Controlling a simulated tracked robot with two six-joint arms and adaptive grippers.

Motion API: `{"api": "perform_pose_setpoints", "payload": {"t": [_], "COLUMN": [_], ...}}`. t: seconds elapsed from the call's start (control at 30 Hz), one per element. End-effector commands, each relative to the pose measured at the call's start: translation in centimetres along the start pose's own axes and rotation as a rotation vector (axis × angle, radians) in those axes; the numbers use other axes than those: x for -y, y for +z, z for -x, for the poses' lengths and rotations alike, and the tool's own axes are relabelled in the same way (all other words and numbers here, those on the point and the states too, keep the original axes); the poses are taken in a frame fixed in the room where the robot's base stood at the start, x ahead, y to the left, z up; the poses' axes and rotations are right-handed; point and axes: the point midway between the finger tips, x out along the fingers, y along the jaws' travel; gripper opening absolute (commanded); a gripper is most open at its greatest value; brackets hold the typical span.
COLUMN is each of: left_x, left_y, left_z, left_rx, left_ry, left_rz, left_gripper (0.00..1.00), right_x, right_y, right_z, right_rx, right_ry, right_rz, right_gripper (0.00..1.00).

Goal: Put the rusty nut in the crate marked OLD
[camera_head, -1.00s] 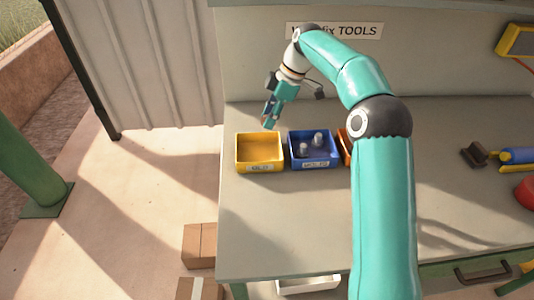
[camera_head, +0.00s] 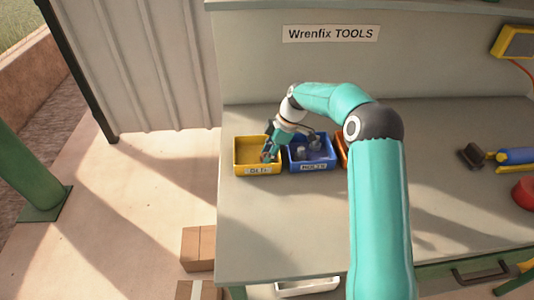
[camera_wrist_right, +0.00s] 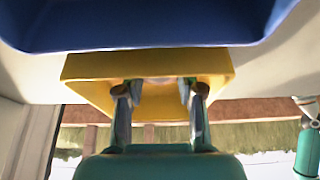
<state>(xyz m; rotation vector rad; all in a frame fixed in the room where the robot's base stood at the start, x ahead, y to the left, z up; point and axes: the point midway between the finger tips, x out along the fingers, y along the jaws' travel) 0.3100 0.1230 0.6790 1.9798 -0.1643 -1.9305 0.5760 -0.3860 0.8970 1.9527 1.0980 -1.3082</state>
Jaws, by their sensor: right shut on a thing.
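The yellow crate (camera_head: 258,172) with the OLD label on its front stands at the left of the bench, and it shows in the right wrist view (camera_wrist_right: 88,68). My right gripper (camera_head: 267,157) is low over the right part of this crate, with its fingertips at or just inside the rim. In the right wrist view its fingers (camera_wrist_right: 160,90) reach over the yellow crate. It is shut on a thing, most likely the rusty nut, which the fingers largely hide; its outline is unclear. My left gripper is not in view.
A blue bin (camera_head: 312,166) labelled BOLTS, holding grey bolts, stands right beside the yellow crate. An orange bin (camera_head: 342,147) is partly hidden behind my right arm. A brush (camera_head: 471,156) and blue-yellow tool (camera_head: 515,157) lie at the right.

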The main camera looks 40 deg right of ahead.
Motion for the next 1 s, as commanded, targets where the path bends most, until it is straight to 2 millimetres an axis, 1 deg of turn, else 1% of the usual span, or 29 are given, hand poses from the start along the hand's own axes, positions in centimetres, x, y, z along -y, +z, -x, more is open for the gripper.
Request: {"api": "perform_pose_setpoints", "payload": {"t": [0.2, 0.23, 0.3, 0.37, 0.63, 0.77, 0.87, 1.0], "left_x": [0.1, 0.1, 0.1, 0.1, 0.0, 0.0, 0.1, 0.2], "left_y": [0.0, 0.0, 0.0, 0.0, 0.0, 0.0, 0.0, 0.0], "left_z": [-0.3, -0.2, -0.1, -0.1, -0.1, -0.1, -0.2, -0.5], "left_rx": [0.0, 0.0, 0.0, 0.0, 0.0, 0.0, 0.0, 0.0], "left_ry": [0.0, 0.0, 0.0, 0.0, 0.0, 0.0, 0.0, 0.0], "left_rz": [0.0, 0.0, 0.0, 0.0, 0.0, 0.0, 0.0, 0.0], "left_gripper": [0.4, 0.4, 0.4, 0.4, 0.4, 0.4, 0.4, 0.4], "right_x": [0.0, 0.0, 0.0, 0.0, 0.0, -0.1, -0.1, -0.1], "right_y": [0.1, 0.1, 0.1, 0.1, 0.0, 0.0, 0.0, 0.0], "right_z": [-0.2, -0.1, -0.1, -0.1, 0.0, 0.4, 1.4, 3.9], "right_rx": [0.0, 0.0, 0.0, 0.0, 0.0, 0.0, 0.0, -0.001], "right_ry": [0.001, 0.0, 0.0, 0.0, 0.0, 0.002, 0.004, 0.006], "right_rz": [-0.001, -0.001, -0.001, -0.001, -0.001, -0.001, 0.0, -0.001], "right_gripper": [0.0, 0.42, 0.54, 0.62, 0.62, 0.62, 0.62, 0.62]}}
